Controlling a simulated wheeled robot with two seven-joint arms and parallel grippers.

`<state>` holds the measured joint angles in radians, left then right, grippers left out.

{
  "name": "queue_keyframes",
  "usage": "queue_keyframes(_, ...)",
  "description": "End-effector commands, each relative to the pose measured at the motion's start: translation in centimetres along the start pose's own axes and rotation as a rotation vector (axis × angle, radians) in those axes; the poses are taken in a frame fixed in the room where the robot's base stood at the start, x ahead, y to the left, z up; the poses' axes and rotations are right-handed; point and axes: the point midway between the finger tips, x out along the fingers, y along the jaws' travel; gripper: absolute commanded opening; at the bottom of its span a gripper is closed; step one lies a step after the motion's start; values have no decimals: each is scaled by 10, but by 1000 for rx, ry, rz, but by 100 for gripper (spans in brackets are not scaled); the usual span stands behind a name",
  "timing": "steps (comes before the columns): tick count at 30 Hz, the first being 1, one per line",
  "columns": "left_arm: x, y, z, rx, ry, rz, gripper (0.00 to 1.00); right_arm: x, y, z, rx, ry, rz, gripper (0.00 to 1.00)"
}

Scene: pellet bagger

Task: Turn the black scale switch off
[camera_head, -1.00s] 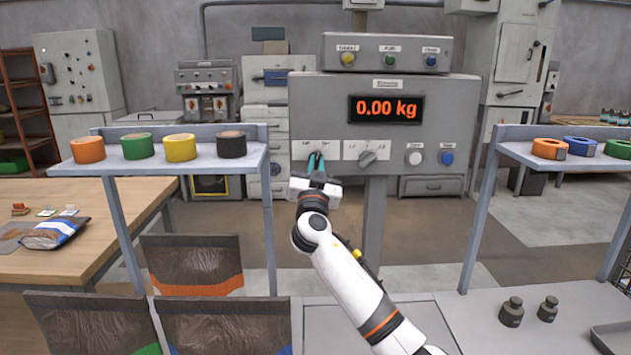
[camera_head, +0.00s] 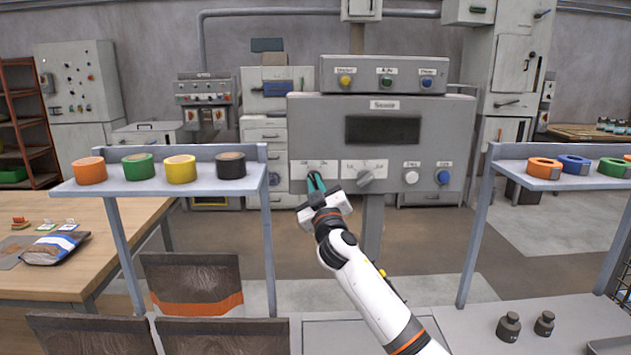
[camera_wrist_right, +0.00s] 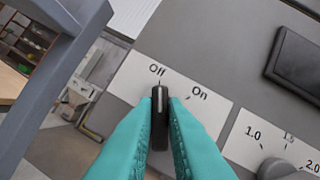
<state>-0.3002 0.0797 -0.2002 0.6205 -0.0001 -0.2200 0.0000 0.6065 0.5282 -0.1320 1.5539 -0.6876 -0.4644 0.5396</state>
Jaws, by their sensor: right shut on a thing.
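The black scale switch (camera_wrist_right: 159,118) sits on a white plate marked Off and On, and in the right wrist view its tip points at Off. My right gripper (camera_head: 316,182) is at the lower left of the scale panel (camera_head: 330,124), its teal fingers shut on the switch. The fingers also show in the right wrist view (camera_wrist_right: 160,125), one on each side of the switch. In the head view the fingers hide the switch. The scale display (camera_head: 382,129) is dark and shows no digits. My left gripper is not in view.
A grey selector knob (camera_head: 365,179), a white button (camera_head: 411,177) and a blue button (camera_head: 442,177) are right of the switch. A tape shelf (camera_head: 160,186) stands left and another (camera_head: 560,182) right. Two dark weights (camera_head: 508,326) (camera_head: 544,323) stand at lower right.

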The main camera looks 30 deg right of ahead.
Motion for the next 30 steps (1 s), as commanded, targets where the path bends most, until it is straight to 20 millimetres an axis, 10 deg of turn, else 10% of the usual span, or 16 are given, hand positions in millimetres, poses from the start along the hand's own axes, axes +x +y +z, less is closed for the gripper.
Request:
queue_keyframes(17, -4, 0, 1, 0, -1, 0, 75, 0, 1, -1, -33, 2, 14, 0)
queue_keyframes(21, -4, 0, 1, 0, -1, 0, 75, 0, 1, -1, -32, 2, 13, 33)
queue_keyframes(30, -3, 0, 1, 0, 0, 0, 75, -1, 0, -1, -30, 0, 13, 34)
